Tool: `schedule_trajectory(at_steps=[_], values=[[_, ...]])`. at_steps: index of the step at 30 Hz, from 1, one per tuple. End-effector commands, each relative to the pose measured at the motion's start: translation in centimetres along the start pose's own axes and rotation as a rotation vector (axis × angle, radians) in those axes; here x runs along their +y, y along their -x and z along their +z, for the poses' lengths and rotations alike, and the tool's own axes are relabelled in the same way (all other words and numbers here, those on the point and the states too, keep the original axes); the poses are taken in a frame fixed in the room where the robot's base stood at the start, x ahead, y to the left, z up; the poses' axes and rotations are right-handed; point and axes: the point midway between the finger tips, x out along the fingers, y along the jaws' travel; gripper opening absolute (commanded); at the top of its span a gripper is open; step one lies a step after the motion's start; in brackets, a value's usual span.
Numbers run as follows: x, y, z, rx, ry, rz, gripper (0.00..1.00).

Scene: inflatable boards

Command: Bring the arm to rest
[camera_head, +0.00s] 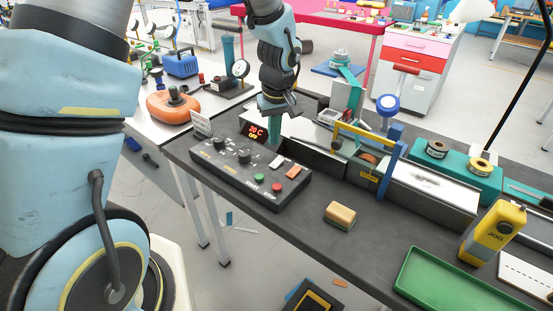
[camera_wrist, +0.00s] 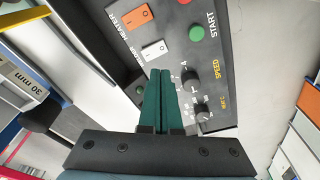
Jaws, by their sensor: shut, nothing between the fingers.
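My arm reaches in from the top of the head view, with my gripper (camera_head: 275,126) pointing down just behind the control box (camera_head: 240,177). In the wrist view, the two green fingers (camera_wrist: 158,98) lie together, shut and empty. The box panel (camera_wrist: 215,45) fills the upper right there, with an orange switch, a white switch, a green button and black knobs. I cannot tell whether the fingertips touch the box.
A dark bench (camera_head: 350,240) carries a sponge-like block (camera_head: 341,215), a green tray (camera_head: 450,285), a yellow JOG pendant (camera_head: 493,233) and a machine with a yellow handle (camera_head: 365,141). An orange device (camera_head: 173,106) stands on the table at left. Bare bench lies around the block.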

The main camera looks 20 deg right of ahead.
Motion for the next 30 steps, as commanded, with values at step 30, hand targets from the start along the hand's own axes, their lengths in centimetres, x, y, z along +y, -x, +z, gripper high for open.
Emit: schedule_trajectory(at_steps=[30], values=[[-28.2, 7.6, 1.8, -0.015, -0.059, 0.011, 0.0]])
